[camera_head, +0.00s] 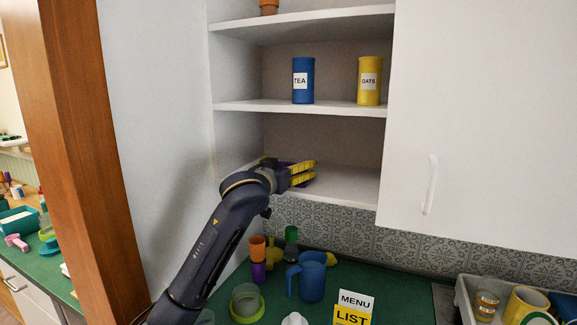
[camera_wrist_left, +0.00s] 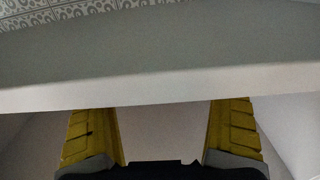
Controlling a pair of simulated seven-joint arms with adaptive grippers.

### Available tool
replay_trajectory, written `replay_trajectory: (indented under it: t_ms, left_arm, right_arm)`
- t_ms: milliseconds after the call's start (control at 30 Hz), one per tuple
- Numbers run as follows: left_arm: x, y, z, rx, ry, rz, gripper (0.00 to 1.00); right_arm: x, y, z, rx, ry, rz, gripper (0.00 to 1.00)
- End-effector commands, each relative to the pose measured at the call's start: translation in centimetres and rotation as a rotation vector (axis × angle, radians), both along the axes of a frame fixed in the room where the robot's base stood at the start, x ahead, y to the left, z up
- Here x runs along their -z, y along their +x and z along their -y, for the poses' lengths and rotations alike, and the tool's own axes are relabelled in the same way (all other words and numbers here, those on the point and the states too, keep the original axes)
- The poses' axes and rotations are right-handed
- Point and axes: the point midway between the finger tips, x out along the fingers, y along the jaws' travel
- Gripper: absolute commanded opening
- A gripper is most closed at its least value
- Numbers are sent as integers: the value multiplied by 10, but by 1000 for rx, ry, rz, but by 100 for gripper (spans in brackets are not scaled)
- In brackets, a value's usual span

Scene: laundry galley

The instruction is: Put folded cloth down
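My left gripper (camera_head: 303,173) reaches into the lowest open shelf of the white wall cabinet, at its left side. In the left wrist view its yellow-padded fingers (camera_wrist_left: 164,130) stand wide apart with nothing visible between them. A pale shelf board (camera_wrist_left: 160,80) crosses that view and hides the fingertips. In the head view a small dark purple patch (camera_head: 284,163) shows just behind the gripper on the shelf; it may be the folded cloth, but it is mostly hidden. No other cloth is clear. My right gripper is not in view.
The shelf above holds a blue TEA canister (camera_head: 303,80) and a yellow OATS canister (camera_head: 370,80). The lowest shelf (camera_head: 350,183) is bare to the gripper's right. A closed white door (camera_head: 480,120) flanks it. Below, the green counter holds a blue jug (camera_head: 312,278), cups and a MENU LIST sign (camera_head: 353,308).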

Motion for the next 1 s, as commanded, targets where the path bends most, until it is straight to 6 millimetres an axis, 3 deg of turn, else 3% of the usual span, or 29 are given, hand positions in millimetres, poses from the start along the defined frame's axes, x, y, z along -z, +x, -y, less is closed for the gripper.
replay_trajectory:
  t_ms: [367,1000]
  left_arm:
    - [-2,-6,-3,0,0,0,100]
    - [-2,-94,-40,0,0,1,100]
  right_arm:
    - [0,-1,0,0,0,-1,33]
    - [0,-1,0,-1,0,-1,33]
